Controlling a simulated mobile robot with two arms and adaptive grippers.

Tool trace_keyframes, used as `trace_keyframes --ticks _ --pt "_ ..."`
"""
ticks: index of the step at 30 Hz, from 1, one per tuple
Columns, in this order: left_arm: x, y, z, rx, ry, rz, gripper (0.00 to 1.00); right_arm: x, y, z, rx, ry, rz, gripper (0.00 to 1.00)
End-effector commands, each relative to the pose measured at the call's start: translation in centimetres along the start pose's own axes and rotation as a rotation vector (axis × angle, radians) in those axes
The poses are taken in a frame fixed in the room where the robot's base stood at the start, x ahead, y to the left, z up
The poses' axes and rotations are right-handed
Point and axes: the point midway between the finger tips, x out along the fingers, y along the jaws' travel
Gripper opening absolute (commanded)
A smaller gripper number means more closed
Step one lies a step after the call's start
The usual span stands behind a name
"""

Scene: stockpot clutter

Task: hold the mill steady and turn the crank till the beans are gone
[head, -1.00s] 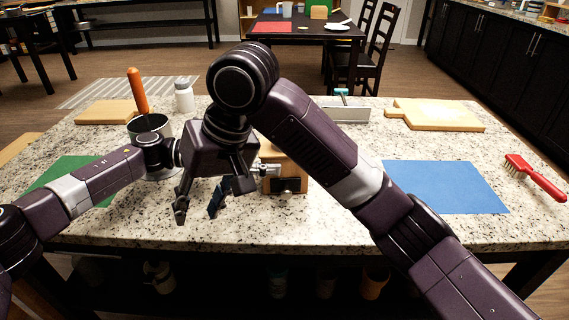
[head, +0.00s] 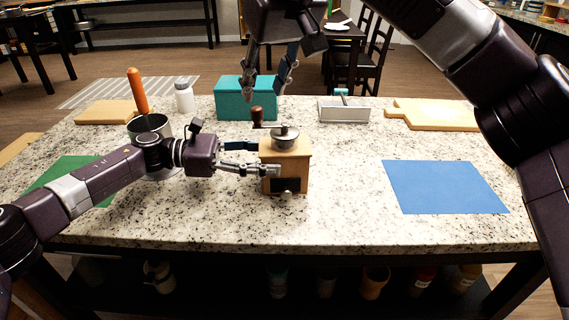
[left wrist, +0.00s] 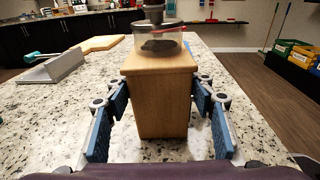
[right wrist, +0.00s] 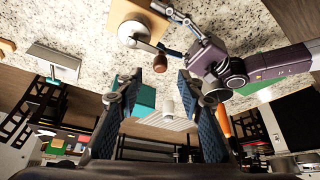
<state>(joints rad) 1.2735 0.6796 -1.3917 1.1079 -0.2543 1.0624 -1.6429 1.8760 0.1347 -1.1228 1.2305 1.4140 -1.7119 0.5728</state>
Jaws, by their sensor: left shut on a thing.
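The wooden mill (head: 287,160) stands upright on the speckled counter, with a grey metal top and a small front drawer. My left gripper (head: 263,158) is shut on its body from the left; in the left wrist view the blue-padded fingers flank the wooden body (left wrist: 160,105). There, a clear hopper (left wrist: 160,45) holds dark contents. The crank's brown knob (head: 256,113) sits up and left of the mill's top and also shows in the right wrist view (right wrist: 158,62). My right gripper (head: 266,88) is open and empty, raised above and beyond the knob.
A teal box (head: 232,100) stands behind the mill. The blue mat (head: 445,187) is bare.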

Motion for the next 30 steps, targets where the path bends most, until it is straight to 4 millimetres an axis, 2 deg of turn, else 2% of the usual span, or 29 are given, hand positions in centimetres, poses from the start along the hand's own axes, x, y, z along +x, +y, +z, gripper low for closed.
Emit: trace_keyframes --ticks 9,15,21,30 --pt "0.0 0.0 0.0 0.001 0.0 0.0 0.23 4.6 -0.1 0.1 0.0 -0.004 -0.002 0.35" --pt "0.0 0.0 0.0 0.0 0.0 0.0 0.23 6.9 -0.1 0.1 -0.002 -0.004 -0.002 0.35" --pt "0.0 0.0 0.0 0.0 0.0 0.0 0.23 7.9 -0.1 0.1 -0.001 -0.001 -0.001 0.35" --pt "0.0 0.0 0.0 0.0 0.0 0.001 0.23 8.0 -0.1 0.1 -0.001 -0.001 -0.001 0.35"
